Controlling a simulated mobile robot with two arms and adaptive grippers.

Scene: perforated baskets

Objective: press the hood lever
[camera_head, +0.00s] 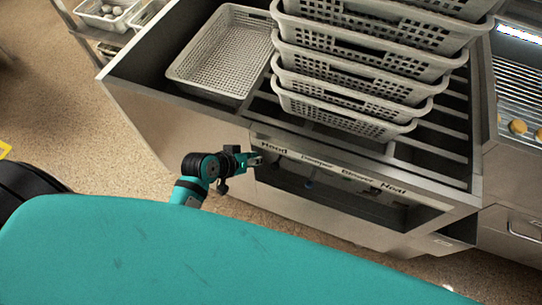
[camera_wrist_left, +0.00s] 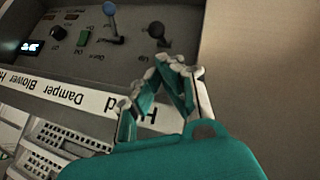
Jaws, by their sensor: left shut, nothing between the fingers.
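The control panel sits in a recess under the counter edge, with a label strip reading "Hood" (camera_head: 273,147) at its left end. In the left wrist view, which shows the panel upside down, a lever with a black knob (camera_wrist_left: 157,30) stands near the partly covered Hood label (camera_wrist_left: 112,105). My left gripper (camera_head: 256,160) is at the recess's left end, beside the Hood label. In the left wrist view its fingers (camera_wrist_left: 174,66) are shut and empty, with the tips just short of the black knob in the picture. Contact cannot be told. My right gripper is not in view.
A blue-knobbed lever (camera_wrist_left: 110,10), a green switch (camera_wrist_left: 84,37) and a black dial (camera_wrist_left: 58,33) are also on the panel. Stacked perforated baskets (camera_head: 350,88) and a single basket (camera_head: 222,50) stand on the counter above. Floor (camera_head: 120,150) is open at left.

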